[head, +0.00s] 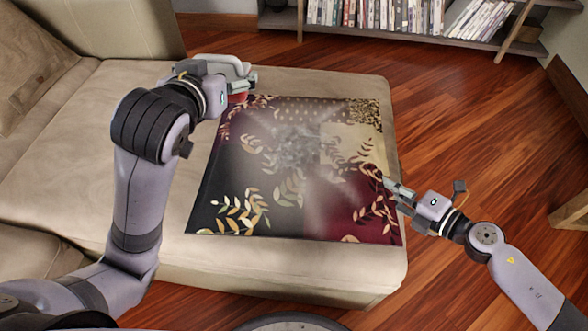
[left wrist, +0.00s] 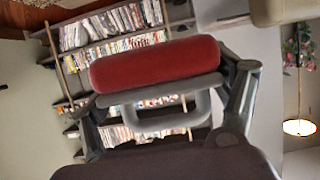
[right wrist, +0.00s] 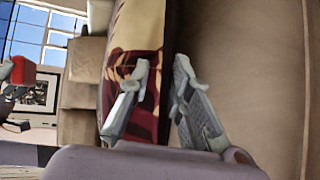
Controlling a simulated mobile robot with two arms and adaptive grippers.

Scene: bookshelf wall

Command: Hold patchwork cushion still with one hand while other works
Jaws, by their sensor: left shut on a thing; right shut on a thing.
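The patchwork cushion (head: 225,170) lies flat on the beige seat. It has dark, dotted, cream and maroon patches with gold leaves. A grey, fuzzy patch (head: 290,150) and pale haze show over its middle. My right gripper (head: 390,183) is at the cushion's right edge; in the right wrist view its fingers (right wrist: 160,100) are either side of the cushion's edge (right wrist: 150,55). My left gripper (head: 240,78) is over the cushion's back left corner, shut on a red-and-grey tool (left wrist: 155,63). The tool's red part (head: 238,98) is partly hidden in the head view. I cannot tell whether it touches the cushion.
The beige seat (head: 60,150) extends left of the cushion, with a backrest at the far left. A low shelf of books (head: 375,14) stands at the back. Wooden floor (head: 460,120) is open to the right, with a wooden piece (head: 570,210) at the right edge.

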